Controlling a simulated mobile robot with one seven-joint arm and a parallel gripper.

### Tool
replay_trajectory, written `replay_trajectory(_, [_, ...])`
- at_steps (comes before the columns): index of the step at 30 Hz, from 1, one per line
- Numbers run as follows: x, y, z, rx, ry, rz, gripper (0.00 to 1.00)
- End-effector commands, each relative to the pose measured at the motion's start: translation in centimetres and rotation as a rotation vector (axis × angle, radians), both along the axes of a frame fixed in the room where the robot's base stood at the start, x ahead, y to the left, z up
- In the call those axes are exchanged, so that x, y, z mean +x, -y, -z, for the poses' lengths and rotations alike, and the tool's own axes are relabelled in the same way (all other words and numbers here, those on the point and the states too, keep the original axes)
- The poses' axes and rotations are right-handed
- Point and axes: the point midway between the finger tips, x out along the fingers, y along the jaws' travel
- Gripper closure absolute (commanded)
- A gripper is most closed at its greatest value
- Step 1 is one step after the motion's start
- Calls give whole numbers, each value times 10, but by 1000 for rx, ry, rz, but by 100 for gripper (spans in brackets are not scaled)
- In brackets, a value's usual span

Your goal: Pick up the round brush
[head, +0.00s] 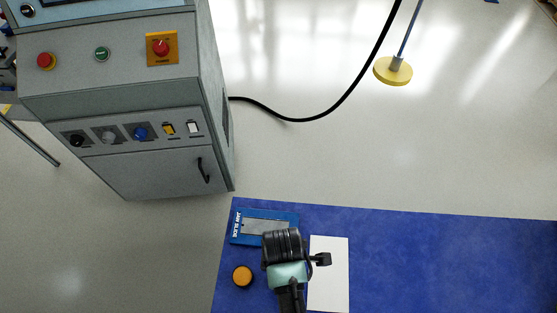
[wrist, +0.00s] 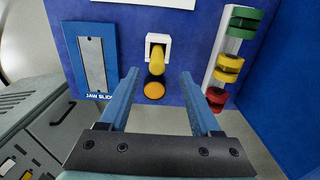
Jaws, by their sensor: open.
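My gripper shows in the wrist view (wrist: 159,76) with two blue fingers spread wide and nothing gripped. Between and beyond the fingertips is a yellow cylinder (wrist: 157,58) with a dark band and a round orange end (wrist: 154,90). Its far end meets a small white square holder (wrist: 150,39). I cannot tell for sure that this is the round brush; no bristles are clear. In the head view an orange round piece (head: 242,275) shows on the blue surface, left of my arm. My fingers are hidden there.
A white rack (wrist: 218,50) with green, yellow and red rounded pieces is at right. A grey control cabinet (head: 125,110) stands at left in the head view. The blue surface (head: 450,265) is clear at right.

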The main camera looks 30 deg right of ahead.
Motion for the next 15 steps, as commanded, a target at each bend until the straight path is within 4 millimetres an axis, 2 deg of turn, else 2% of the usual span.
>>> replay_trajectory(1, [0, 0, 11, 0, -2, 1, 36])
replay_trajectory(10, [1, 1, 35, -1, 2, 1, 36])
replay_trajectory(15, [2, 3, 63, -1, 2, 2, 36])
